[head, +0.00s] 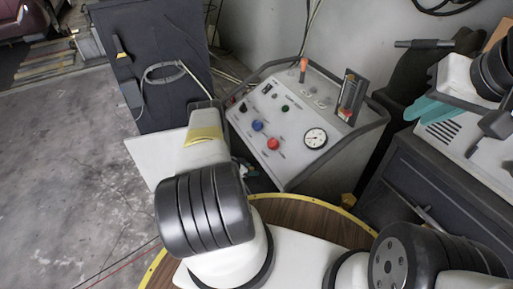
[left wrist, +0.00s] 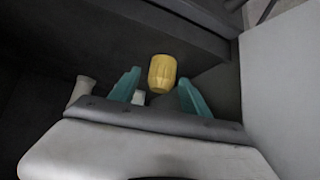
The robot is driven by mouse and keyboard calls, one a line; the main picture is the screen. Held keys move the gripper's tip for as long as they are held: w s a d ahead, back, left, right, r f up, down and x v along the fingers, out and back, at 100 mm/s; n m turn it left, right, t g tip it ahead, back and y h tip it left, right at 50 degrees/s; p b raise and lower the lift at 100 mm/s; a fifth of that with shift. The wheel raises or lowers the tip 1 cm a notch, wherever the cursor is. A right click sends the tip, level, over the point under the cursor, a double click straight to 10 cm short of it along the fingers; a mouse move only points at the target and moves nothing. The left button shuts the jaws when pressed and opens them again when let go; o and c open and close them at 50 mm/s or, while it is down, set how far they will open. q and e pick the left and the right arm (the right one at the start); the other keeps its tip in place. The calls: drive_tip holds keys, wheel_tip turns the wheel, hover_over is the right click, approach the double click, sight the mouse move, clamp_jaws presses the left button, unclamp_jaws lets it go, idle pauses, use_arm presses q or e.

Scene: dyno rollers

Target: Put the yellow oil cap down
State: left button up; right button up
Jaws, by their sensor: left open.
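The yellow oil cap (left wrist: 162,73) shows in the left wrist view, against a dark surface with dark walls around it. My left gripper (left wrist: 160,84) is open, with one teal finger on each side of the cap. Gaps show between the cap and both fingers. Whether the cap rests on the dark surface I cannot tell. In the head view my left arm hides its gripper, and I cannot make out the cap there. My right gripper (head: 430,108) shows teal at the right edge of the head view, above a light machine top; its opening is unclear.
A grey control panel (head: 300,115) with knobs and a gauge stands ahead. A dark cabinet (head: 150,60) is at the back left. A pale board (head: 150,155) lies left of my arm. A small white piece (left wrist: 138,97) shows beside the left finger. The concrete floor at left is open.

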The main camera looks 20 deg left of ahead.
use_arm(q)
drive_tip(key=v, duration=1.2)
